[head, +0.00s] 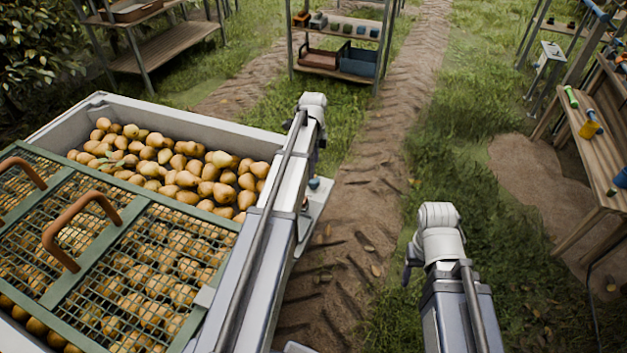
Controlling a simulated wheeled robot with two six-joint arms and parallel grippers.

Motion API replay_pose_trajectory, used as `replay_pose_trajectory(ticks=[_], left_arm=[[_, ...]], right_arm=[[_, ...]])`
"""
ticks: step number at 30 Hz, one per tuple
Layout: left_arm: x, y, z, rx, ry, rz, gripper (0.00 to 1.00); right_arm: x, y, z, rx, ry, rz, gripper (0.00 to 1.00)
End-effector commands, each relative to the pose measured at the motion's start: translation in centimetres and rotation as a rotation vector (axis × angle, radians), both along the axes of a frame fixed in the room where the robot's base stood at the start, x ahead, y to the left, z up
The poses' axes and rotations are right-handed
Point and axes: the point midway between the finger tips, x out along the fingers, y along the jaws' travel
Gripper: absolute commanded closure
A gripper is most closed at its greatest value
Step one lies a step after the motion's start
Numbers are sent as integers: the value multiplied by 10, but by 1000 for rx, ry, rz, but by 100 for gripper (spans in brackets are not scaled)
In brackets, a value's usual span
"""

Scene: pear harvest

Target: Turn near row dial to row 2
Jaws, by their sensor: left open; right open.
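No dial with readable row marks can be made out. A small teal knob-like part (314,183) shows on a pale plate (312,212) beside the pear bin, partly behind my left arm; I cannot tell whether it is the dial. A grey box on a post (551,50) stands far off at the upper right, its face too small to read. My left gripper (319,160) hangs below its wrist, just above the teal part, mostly hidden; it is open. My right gripper (407,272) points down over the grass, mostly hidden by its wrist; it is open and apart from anything.
A large pale bin (200,116) of pears with a green mesh lid (130,222) and brown handles fills the left. Shelves (340,75) stand at the back. A wooden bench (600,140) with tools stands at right. The dirt track between my arms is clear.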

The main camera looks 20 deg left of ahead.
Motion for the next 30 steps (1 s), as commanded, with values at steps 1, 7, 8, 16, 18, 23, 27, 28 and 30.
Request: replay_pose_trajectory(ticks=[1, 7, 8, 16, 18, 23, 27, 28, 30], left_arm=[[0, 0, -11, 0, 0, 0, 18], [0, 0, -37, 0, 0, 0, 18], [0, 0, -41, 0, 0, 0, 18], [0, 0, -63, 0, 0, 0, 18], [0, 0, -63, 0, 0, 1, 18], [0, 0, -62, 0, 0, 1, 18], [0, 0, -62, 0, 0, 1, 26], [0, 0, -62, 0, 0, 1, 30], [0, 0, -62, 0, 0, 1, 37]], right_arm=[[0, 0, -11, 0, 0, 0, 36], [0, 0, -37, 0, 0, 0, 36], [0, 0, -41, 0, 0, 0, 36], [0, 0, -62, -1, 0, 0, 36], [0, 0, -63, -1, 0, 0, 36], [0, 0, -62, -1, 0, 0, 36], [0, 0, -62, -1, 0, 0, 36], [0, 0, -62, -1, 0, 0, 36], [0, 0, -62, -1, 0, 0, 36]])
